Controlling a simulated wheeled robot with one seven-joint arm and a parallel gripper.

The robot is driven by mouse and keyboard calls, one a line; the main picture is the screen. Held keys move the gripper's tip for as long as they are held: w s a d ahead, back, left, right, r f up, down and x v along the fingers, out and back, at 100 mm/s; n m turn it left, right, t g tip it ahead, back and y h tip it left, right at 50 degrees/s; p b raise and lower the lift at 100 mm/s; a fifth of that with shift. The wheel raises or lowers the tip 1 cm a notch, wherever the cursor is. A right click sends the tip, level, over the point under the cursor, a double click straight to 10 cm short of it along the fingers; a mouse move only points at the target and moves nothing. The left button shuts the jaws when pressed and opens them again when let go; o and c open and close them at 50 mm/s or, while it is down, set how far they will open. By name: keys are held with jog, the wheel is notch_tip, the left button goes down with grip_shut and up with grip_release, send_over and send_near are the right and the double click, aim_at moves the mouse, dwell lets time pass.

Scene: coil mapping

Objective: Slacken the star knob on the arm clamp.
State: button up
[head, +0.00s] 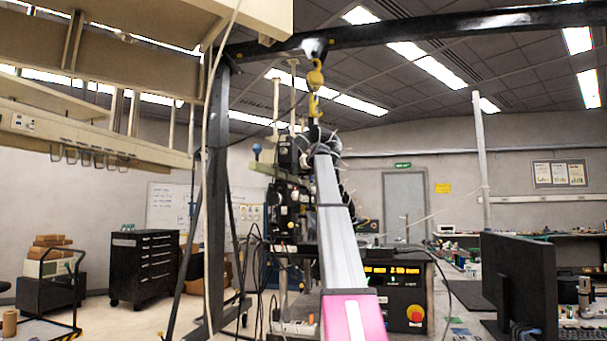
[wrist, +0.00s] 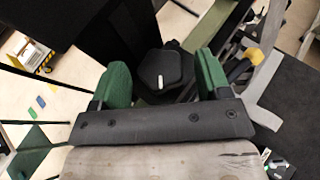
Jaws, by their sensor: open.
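In the wrist view my gripper (wrist: 163,78) is open, with one green finger on each side. A black lobed knob with a short white mark, which looks like the star knob (wrist: 160,68), sits between the fingers at their far end. A small gap shows on each side of it, and neither finger appears to press on it. How far it lies beyond the fingertips I cannot tell. Dark clamp parts (wrist: 180,52) show around the knob. In the head view my arm reaches forward to the machine, and my gripper and the knob cannot be made out there.
In the wrist view a yellow-tipped lever (wrist: 250,62) stands close to the right finger. In the head view a black frame post (head: 217,170) rises left of my arm, a yellow hook (head: 315,78) hangs above it, and a control box (head: 405,295) stands to the right.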

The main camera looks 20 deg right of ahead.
jog(key=shift+w, duration=0.1)
jog(key=c, duration=0.9)
jog(key=shift+y, duration=0.3)
jog(key=n+y, duration=0.1)
jog(key=n+g+y, duration=0.1)
jog(key=n+y, duration=0.2)
jog(key=shift+w+d, duration=0.2)
jog(key=shift+d, duration=0.15)
jog(key=n+g+y, duration=0.3)
jog(key=shift+w+d+n+y, duration=0.1)
jog(key=shift+w+n+y, duration=0.05)
jog(key=shift+n+y, duration=0.15)
jog(key=n+g+y, duration=0.1)
jog(key=n+g, duration=0.1)
jog(key=n+g+y, duration=0.1)
jog(key=n+g, duration=0.1)
jog(key=shift+w+d+y, duration=0.15)
jog(key=shift+w+y, duration=0.05)
jog(key=shift+y, duration=0.1)
jog(key=shift+n+g+y, duration=0.4)
jog(key=shift+n+g, duration=1.1)
jog(key=shift+g, duration=0.1)
jog(key=shift+f+n+g, duration=0.1)
jog(key=shift+n+g, duration=0.2)
jog(key=shift+g, duration=0.1)
